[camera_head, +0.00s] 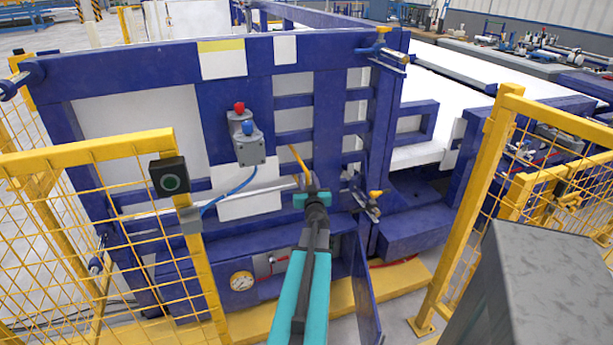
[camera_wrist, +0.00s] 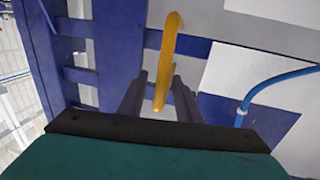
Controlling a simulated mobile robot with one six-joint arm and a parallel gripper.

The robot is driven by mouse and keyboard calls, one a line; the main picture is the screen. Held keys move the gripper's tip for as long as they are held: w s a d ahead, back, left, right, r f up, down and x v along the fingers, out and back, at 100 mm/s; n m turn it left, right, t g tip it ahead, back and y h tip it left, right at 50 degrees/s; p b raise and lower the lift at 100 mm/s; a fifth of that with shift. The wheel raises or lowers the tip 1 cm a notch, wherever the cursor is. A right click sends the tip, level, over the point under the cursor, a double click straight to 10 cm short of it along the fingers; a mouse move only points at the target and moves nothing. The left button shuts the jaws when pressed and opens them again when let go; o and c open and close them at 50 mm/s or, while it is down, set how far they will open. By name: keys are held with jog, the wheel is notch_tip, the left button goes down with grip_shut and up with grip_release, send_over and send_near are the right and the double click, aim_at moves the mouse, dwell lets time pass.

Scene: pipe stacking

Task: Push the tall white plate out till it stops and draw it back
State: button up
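White plate surface (camera_head: 294,118) shows between the blue cross bars in the head view; I cannot tell which white panel is the tall plate. A bent yellow handle (camera_head: 298,160) stands out in front of the bars. My gripper (camera_head: 311,190) is at the lower end of this handle, at the end of my teal arm. In the wrist view the yellow handle (camera_wrist: 168,50) runs down between the two fingers of my gripper (camera_wrist: 157,80). The fingers look apart, with a gap beside the handle. Where the handle is fixed is not clear.
A grey box with red and blue knobs (camera_head: 246,140) and a blue hose (camera_wrist: 275,82) are beside my gripper. A white sheet (camera_head: 250,204) lies behind the hose. Yellow mesh fences stand left (camera_head: 90,150) and right (camera_head: 470,190). A pressure gauge (camera_head: 241,281) sits low.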

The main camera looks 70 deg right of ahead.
jog(key=shift+x, duration=1.3)
grip_shut()
